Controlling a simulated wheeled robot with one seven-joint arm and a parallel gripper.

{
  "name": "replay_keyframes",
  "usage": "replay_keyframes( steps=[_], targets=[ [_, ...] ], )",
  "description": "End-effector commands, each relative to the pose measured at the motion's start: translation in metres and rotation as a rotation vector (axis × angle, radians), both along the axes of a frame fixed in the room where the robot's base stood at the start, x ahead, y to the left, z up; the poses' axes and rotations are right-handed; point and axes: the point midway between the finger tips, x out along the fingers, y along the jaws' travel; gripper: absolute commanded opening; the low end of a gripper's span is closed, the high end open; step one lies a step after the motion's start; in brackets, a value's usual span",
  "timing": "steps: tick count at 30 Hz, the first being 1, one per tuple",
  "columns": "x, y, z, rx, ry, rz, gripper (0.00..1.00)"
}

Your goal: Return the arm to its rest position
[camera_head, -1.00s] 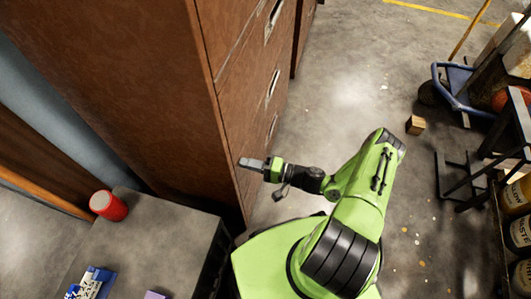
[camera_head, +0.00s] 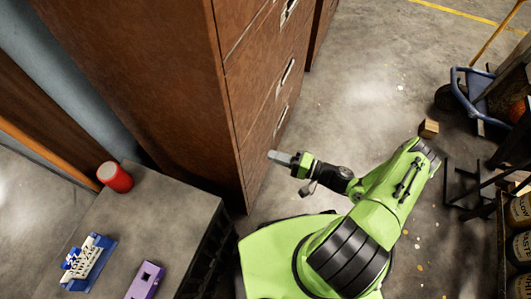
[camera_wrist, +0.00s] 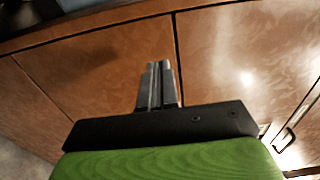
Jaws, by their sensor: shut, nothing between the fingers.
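My gripper (camera_head: 282,158) is at the end of my green arm, held out to the left over my base, close to the front of a brown drawer cabinet (camera_head: 180,80). In the wrist view the two grey fingers (camera_wrist: 158,72) lie side by side with nothing between them. The brown cabinet panels (camera_wrist: 110,55) fill the view beyond the fingers. I cannot tell whether the fingertips touch the cabinet.
A grey table (camera_head: 165,225) at lower left holds a red can (camera_head: 115,177), a blue and white item (camera_head: 87,262) and a purple block (camera_head: 146,280). A small wooden block (camera_head: 429,128) and a blue cart (camera_head: 478,98) are at right.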

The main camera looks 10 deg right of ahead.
Motion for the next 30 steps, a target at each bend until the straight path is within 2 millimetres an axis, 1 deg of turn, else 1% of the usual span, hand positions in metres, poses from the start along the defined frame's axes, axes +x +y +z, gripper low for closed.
replay_keyframes(
  steps=[1,3,6,8,12,21,23,25,29,30],
  targets=[
    [-0.006,-0.01,0.001,-0.002,0.001,-0.006,0.0],
    [-0.013,-0.023,0.001,-0.002,0.0,-0.007,0.0],
    [-0.023,-0.038,0.001,-0.002,0.0,-0.005,0.0],
    [-0.028,-0.044,0.001,-0.002,0.001,-0.005,0.0],
    [-0.032,-0.049,0.0,0.0,0.001,-0.003,0.0],
    [-0.031,-0.049,0.002,-0.013,0.004,0.012,0.0],
    [-0.03,-0.05,0.007,-0.05,0.012,0.053,0.0],
    [-0.029,-0.051,0.017,-0.128,0.035,0.137,0.0],
    [-0.029,-0.051,0.046,-0.335,0.1,0.326,0.0],
    [-0.029,-0.051,0.057,-0.404,0.119,0.378,0.0]
  ],
)
